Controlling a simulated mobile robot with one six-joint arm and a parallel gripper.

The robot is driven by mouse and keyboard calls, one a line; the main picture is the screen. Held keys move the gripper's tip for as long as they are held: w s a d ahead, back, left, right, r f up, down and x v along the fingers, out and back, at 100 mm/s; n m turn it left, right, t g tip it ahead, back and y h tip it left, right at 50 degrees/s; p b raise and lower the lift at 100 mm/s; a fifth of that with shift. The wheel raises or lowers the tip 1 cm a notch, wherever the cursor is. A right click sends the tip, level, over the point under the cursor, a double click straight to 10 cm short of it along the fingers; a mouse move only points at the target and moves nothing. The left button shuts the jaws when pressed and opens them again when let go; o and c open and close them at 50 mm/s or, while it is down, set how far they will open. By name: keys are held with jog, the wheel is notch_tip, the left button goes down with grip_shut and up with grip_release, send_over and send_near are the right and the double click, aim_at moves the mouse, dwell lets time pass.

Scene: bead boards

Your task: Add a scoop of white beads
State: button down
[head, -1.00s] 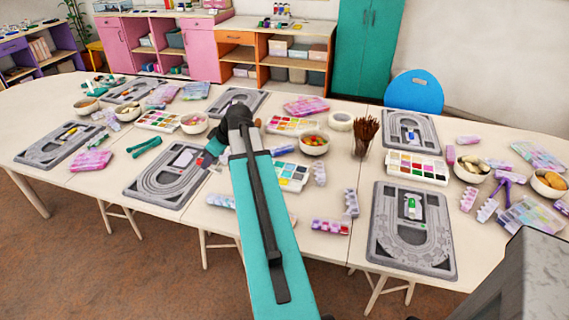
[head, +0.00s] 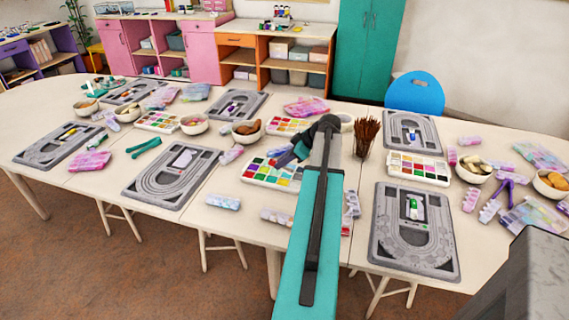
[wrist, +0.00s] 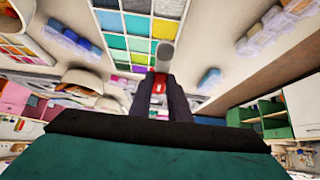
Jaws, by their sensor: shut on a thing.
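My gripper (wrist: 160,98) is shut on a small scoop with a red handle (wrist: 160,86) and a round grey bowl (wrist: 166,52). In the head view my gripper (head: 284,158) is over the middle bead tray (head: 265,185), and my arm covers the tray's right side. In the wrist view the bowl shows against the tray's colored compartments. I cannot tell if the bowl holds beads or touches any. White-looking compartments show, but their beads are too small to make out.
Grey bead boards lie left (head: 140,190) and right (head: 450,262) of my arm. A wooden-brown-filled bowl (head: 248,134) stands behind the tray, and a cup of brown sticks (head: 366,140) stands to the right. Bead boxes (head: 224,202) line the front.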

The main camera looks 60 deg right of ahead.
aim_at(290, 170)
jog(key=shift+s+d+f, duration=0.1)
jog(key=shift+s+d, duration=0.2)
jog(key=shift+s, duration=0.05)
jog(key=shift+f, duration=0.15)
jog(key=shift+s+d+f+t+y+b, duration=0.15)
jog(key=shift+s+f+t+b, duration=0.15)
jog(key=shift+f+t+b, duration=0.25)
jog(key=shift+s+f+t+y+b, duration=0.1)
jog(key=shift+s+f+t+b, duration=0.3)
jog(key=shift+f+b, duration=0.2)
jog(key=shift+s+d+f+t+y+b, duration=0.15)
jog(key=shift+s+f+t+b, duration=0.1)
jog(key=shift+f+t+b, duration=0.35)
jog(key=shift+s+f+b, duration=0.15)
jog(key=shift+f+b, duration=0.35)
jog(key=shift+f, duration=0.15)
jog(key=shift+s+f+b, duration=0.15)
jog(key=shift+f+b, duration=0.3)
jog(key=shift+f, duration=0.15)
